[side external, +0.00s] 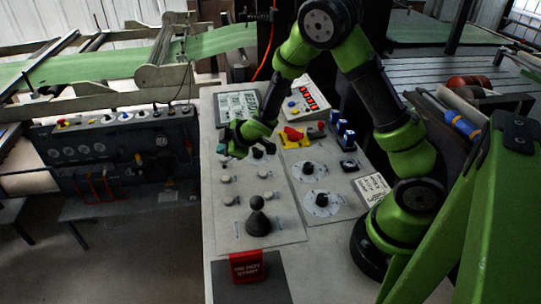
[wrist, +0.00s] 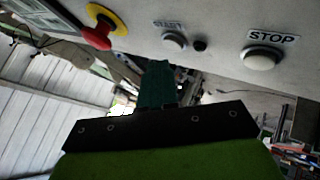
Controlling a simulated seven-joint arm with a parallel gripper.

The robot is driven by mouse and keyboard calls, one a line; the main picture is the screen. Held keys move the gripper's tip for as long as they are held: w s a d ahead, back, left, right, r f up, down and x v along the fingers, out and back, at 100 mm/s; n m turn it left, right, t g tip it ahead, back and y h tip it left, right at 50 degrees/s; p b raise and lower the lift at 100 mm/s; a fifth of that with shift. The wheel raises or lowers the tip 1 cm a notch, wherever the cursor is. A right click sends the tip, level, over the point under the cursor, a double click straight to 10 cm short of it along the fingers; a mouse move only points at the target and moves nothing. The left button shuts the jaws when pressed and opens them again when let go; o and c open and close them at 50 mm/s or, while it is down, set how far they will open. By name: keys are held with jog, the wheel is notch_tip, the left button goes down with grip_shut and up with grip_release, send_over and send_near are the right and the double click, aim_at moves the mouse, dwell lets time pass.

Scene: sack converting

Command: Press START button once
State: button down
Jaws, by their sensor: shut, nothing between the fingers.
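In the wrist view, the START button (wrist: 174,41) is a round pale cap on the grey panel, with a blurred START label beside it. My gripper (wrist: 158,68) shows there as teal fingers, shut and empty. Its tips appear just below and left of the START button in the picture; I cannot tell whether they touch the panel. In the side view, my gripper (side external: 222,149) is low at the panel's left part, near several small pale buttons. Their labels are too small to read there, so I cannot tell which one is START.
A red mushroom button (side external: 293,134) on yellow, dials, a dark cone-shaped lever (side external: 258,222) and a red block (side external: 246,267) stand on the console (side external: 225,240).

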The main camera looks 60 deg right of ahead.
jog(key=shift+f, duration=0.15)
jog(key=shift+f, duration=0.3)
